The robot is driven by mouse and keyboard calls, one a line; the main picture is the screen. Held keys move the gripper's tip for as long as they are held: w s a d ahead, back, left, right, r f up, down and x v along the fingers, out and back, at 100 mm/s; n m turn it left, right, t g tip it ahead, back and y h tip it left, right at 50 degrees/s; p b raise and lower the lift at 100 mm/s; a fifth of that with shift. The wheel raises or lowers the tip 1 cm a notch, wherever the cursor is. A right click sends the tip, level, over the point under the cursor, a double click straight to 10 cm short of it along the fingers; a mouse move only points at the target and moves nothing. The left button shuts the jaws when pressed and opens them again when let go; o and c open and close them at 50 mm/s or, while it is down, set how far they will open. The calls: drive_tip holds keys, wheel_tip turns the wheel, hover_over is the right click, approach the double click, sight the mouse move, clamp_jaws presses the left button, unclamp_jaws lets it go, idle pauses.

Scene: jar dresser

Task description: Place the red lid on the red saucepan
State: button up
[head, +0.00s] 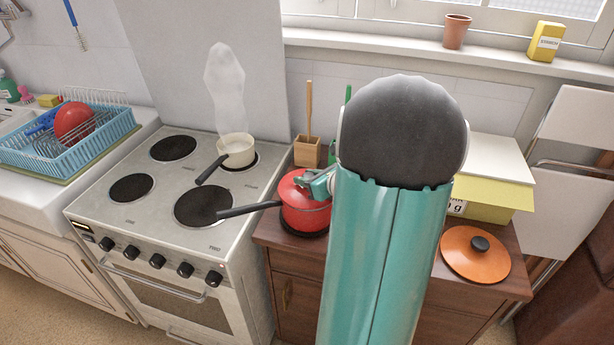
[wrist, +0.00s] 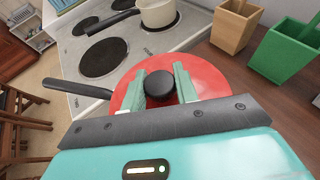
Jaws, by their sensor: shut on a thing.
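The red saucepan (head: 308,218) sits on a dark round mat on the wooden dresser, its black handle pointing left towards the stove. The red lid (head: 288,188) is over the top of the pan; I cannot tell whether it rests fully on the rim. In the wrist view the red lid (wrist: 128,92) fills the space below my gripper (wrist: 161,84), whose green fingers are shut on its black knob (wrist: 160,87). In the head view my gripper (head: 314,184) is at the pan's top, partly hidden by my arm. The pan body is mostly hidden under the lid in the wrist view.
A steaming cream saucepan (head: 237,150) stands on the stove (head: 150,225) to the left. A wooden utensil holder (head: 307,151) and a green container (wrist: 287,52) stand behind the red pan. An orange lid (head: 475,256) and a yellow-green box (head: 490,200) lie to the right.

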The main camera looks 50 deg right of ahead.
drive_tip(key=shift+f, duration=0.45)
drive_tip(key=o, duration=1.1)
drive_tip(key=shift+c, duration=0.2)
